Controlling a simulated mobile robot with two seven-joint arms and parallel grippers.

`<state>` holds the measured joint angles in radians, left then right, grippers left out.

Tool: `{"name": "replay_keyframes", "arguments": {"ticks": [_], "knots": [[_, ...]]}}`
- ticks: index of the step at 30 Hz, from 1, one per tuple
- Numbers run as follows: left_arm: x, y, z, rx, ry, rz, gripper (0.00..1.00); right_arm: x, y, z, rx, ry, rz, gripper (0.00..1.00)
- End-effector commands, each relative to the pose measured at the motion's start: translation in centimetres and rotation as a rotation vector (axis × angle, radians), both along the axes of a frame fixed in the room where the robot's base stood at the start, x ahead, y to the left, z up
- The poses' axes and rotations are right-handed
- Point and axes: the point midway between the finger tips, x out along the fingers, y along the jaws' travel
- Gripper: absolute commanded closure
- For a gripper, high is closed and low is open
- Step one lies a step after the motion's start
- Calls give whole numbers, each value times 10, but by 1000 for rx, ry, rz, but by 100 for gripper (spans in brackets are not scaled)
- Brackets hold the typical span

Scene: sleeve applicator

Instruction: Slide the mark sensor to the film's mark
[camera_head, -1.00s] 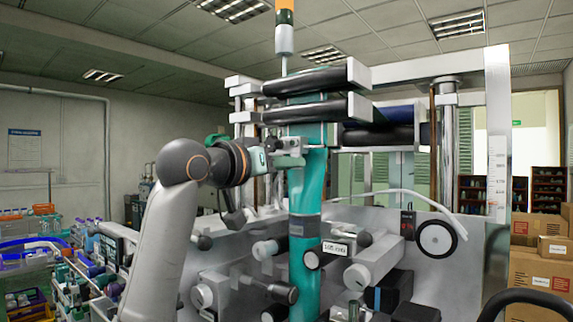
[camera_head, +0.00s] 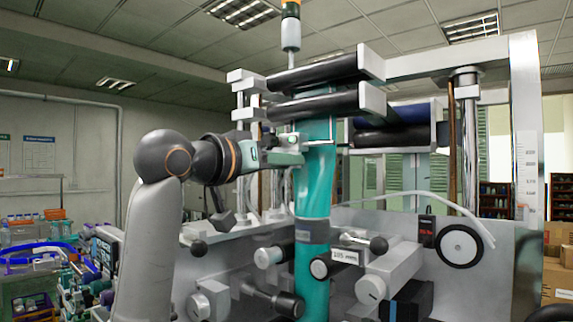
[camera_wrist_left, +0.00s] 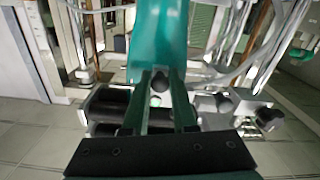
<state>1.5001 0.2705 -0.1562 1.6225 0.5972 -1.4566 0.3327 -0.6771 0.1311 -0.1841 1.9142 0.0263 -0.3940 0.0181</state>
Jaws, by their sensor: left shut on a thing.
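The teal film (camera_head: 316,185) hangs as a tall strip down the middle of the machine. A dark grey band (camera_head: 312,230) crosses it partway down; I cannot tell whether this is its mark. The mark sensor (camera_head: 288,157) is a small grey block at the film's left edge, just below the black rollers, well above that band. My left gripper (camera_head: 272,145) reaches in from the left and is shut at the sensor. In the left wrist view, the fingers (camera_wrist_left: 160,88) close around a small dark knob (camera_wrist_left: 159,81) in front of the film (camera_wrist_left: 158,35). My right gripper is out of view.
Black rollers (camera_head: 315,103) sit just above my left gripper. Knobs and a small display labelled with digits (camera_head: 345,257) stick out below, beside the film. A black handwheel (camera_head: 460,251) is on the right of the panel. Cartons (camera_head: 557,270) stand far right.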

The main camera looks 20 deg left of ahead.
Motion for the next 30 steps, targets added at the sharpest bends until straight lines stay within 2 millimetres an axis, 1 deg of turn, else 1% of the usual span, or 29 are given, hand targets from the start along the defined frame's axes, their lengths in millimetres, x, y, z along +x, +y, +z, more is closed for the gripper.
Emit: {"name": "replay_keyframes", "arguments": {"ticks": [1, 6, 8, 9, 16, 19, 23, 30], "knots": [[-1, -2, 2, 1, -4, -3, 72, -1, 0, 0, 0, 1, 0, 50], [-1, -2, 1, 1, -3, -4, 53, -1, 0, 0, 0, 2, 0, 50], [-1, -2, 1, 1, -2, -4, 46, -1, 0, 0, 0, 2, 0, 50], [-1, -2, 1, 2, -1, -4, 44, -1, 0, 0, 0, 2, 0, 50], [-1, -1, 0, 2, 0, -4, 44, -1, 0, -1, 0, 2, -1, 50], [-7, 1, -1, 2, -3, -4, 44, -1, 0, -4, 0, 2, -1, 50], [-26, 8, -2, 2, -6, -2, 44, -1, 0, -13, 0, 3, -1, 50], [-76, 27, -2, 2, -6, -1, 44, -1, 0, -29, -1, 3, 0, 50]]}}
